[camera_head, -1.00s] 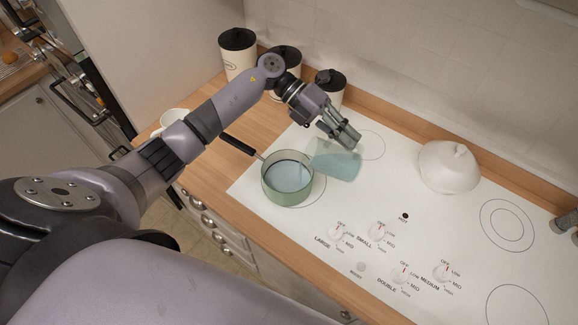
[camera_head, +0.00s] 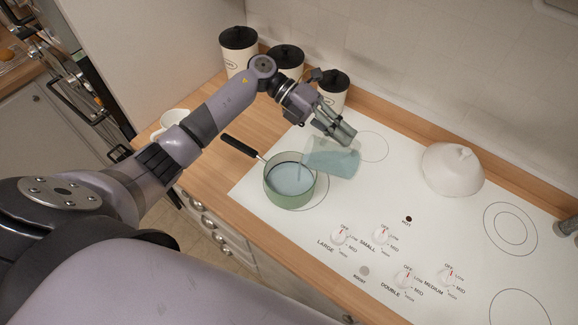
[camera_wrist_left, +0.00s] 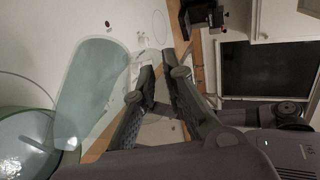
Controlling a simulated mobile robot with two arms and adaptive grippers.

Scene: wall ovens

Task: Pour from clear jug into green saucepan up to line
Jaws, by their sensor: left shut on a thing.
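The green saucepan (camera_head: 290,200) stands on the white cooktop, black handle towards the back left, with pale blue liquid (camera_head: 290,180) inside. A thin dark line shows along its inner wall; the liquid's exact height against it is hard to tell. My left gripper (camera_head: 343,135) is shut on the clear jug (camera_head: 335,158), which is tilted strongly with its mouth at the saucepan's right rim. Bluish liquid remains in the jug; a faint stream seems to fall into the pan. The jug (camera_wrist_left: 92,80) and saucepan (camera_wrist_left: 25,125) also show in the left wrist view, beside the left fingers (camera_wrist_left: 150,85).
Several cream canisters with dark lids (camera_head: 285,62) stand behind my left arm. A white cup (camera_head: 172,120) is at the counter's left. Knobs (camera_head: 382,236) line the cooktop's front. A grey part at the right edge may be my right gripper (camera_head: 568,226).

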